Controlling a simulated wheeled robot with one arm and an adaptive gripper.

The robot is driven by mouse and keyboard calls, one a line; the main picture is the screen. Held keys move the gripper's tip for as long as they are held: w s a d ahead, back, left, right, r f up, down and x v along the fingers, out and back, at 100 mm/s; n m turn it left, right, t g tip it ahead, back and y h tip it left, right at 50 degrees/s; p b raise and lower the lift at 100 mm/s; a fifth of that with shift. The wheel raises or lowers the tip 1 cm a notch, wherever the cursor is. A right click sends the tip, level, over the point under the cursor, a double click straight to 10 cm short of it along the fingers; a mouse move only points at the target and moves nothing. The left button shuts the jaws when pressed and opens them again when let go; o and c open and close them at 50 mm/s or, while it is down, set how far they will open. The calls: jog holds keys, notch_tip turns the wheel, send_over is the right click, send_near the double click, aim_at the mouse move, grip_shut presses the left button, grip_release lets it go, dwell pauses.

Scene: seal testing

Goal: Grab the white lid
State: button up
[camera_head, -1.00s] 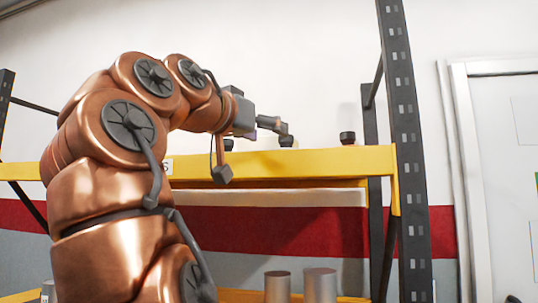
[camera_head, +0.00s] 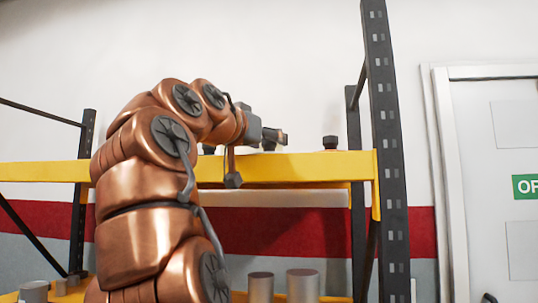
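I cannot make out a white lid in the head view. My gripper (camera_head: 252,161) is at the upper beam of a yellow and black rack (camera_head: 320,166). Its two fingers are spread apart, one above the beam and one in front of it. I see nothing between them. A small dark object with a wider top (camera_head: 330,142) stands on the upper shelf, right of my gripper and apart from it. Another small dark object (camera_head: 208,150) shows partly behind my arm. The shelf surface itself is hidden by the beam.
The rack's black upright (camera_head: 387,150) rises right of my gripper. A white door (camera_head: 505,170) with a green sign is at the right.

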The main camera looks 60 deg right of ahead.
grip_shut()
jog(key=shift+r, duration=0.2)
dwell(0.6)
